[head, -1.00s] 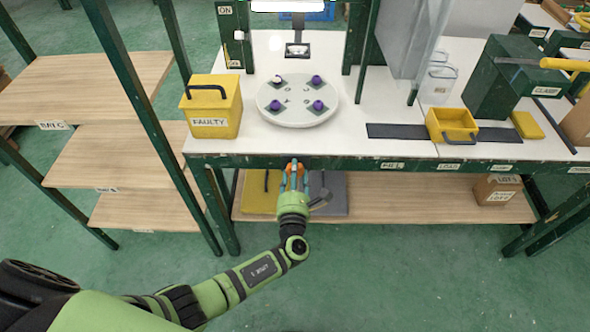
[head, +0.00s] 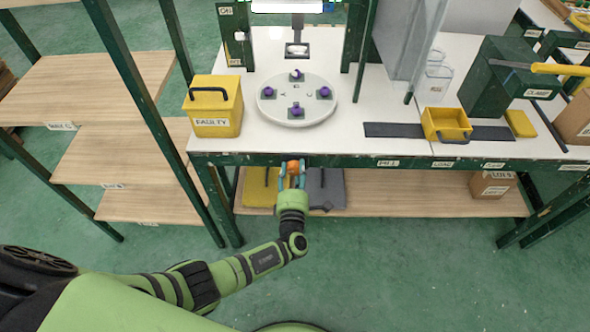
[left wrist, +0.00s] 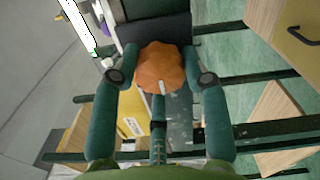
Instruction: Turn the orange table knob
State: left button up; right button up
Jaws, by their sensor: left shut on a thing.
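The orange table knob (head: 293,167) sits on the front edge of the white-topped table, below the round turntable (head: 265,108). My left gripper (head: 292,172) is shut on the knob, with one finger on each side of it. In the left wrist view the knob (left wrist: 161,68) is lobed, with a pale mark on its lower part, and lies between the fingertips of my left gripper (left wrist: 160,78). The turntable carries several dark pads with purple pieces, one of them with a white top. My right gripper is not in view.
A yellow FAULTY box (head: 214,108) stands left of the turntable. A yellow open bin (head: 446,122) and a dark strip lie to the right. A lower shelf (head: 400,202) below the knob holds a yellow and a grey item. Wooden shelves (head: 95,85) stand at left.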

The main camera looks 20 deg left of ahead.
pick_arm(q)
jog(key=shift+s+a+f+m, duration=0.2)
jog(key=shift+a+f+m, duration=0.15)
jog(key=shift+a, duration=0.15)
jog(key=o, duration=1.1)
jog(key=shift+o, duration=0.2)
jog(key=shift+r, duration=0.1)
jog(key=shift+d+r, duration=0.1)
jog(key=shift+d, duration=0.05)
jog(key=shift+s+d, duration=0.15)
jog(key=v, duration=1.1)
jog(key=shift+s, duration=0.3)
